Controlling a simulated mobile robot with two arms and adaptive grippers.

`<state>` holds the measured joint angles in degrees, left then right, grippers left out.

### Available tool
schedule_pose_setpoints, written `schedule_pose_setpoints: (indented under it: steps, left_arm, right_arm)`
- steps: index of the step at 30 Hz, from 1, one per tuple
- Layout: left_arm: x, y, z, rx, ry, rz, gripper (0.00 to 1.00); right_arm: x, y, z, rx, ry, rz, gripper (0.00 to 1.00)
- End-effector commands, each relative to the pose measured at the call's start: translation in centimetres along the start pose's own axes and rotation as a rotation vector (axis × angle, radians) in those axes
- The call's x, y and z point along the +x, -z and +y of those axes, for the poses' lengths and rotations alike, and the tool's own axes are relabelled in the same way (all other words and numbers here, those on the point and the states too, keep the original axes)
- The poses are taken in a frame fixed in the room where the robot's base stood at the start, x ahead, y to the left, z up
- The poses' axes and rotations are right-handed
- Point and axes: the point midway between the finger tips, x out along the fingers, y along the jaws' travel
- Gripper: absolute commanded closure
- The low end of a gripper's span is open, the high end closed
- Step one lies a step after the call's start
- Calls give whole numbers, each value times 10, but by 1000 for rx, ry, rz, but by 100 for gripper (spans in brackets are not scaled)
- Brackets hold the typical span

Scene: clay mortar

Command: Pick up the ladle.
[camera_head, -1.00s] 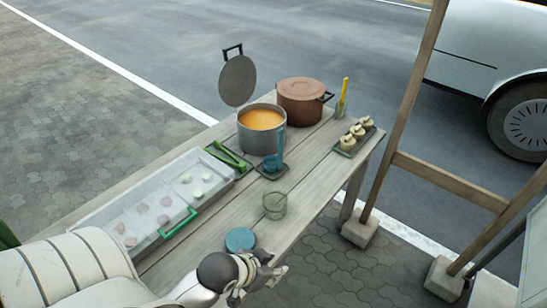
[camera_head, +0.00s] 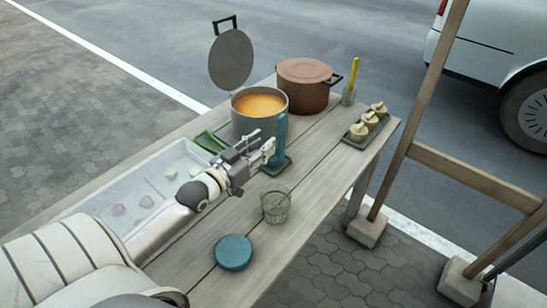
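The blue ladle (camera_head: 282,134) stands upright with its handle up, on a small dark tray (camera_head: 287,168) in front of the grey soup pot. My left gripper (camera_head: 264,146) is just left of the ladle's handle, its fingers pointing at it. The fingers look apart, with nothing seen between them. The gripper partly hides the ladle's lower part, and I cannot tell whether it touches it. My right gripper is not in view.
The grey pot (camera_head: 240,120) of orange soup has its round lid (camera_head: 231,60) raised behind it. A brown pot (camera_head: 307,85), a glass (camera_head: 275,204), a blue round lid (camera_head: 233,252) and a tray of small pots (camera_head: 350,141) share the table. A clear-lidded box (camera_head: 105,192) lies under my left arm.

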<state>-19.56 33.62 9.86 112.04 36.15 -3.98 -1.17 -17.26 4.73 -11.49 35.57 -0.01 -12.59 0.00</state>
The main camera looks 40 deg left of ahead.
Motion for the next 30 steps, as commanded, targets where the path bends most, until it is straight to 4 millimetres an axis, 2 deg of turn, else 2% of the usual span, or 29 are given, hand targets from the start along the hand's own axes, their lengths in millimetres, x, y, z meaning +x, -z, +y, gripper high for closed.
schedule_pose_setpoints:
  steps: [4,9,16,24,30]
  left_arm:
    - [21,0,0,0,0,4,66]
    - [36,0,0,0,-1,1,66]
    - [46,0,0,0,0,0,66]
    - [78,2,-2,0,-1,1,66]
    - [91,4,-2,0,-1,-1,66]
  right_arm:
    - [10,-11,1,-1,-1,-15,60]
    - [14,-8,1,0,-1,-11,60]
    - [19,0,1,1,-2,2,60]
    - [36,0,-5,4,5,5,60]
    - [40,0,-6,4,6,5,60]
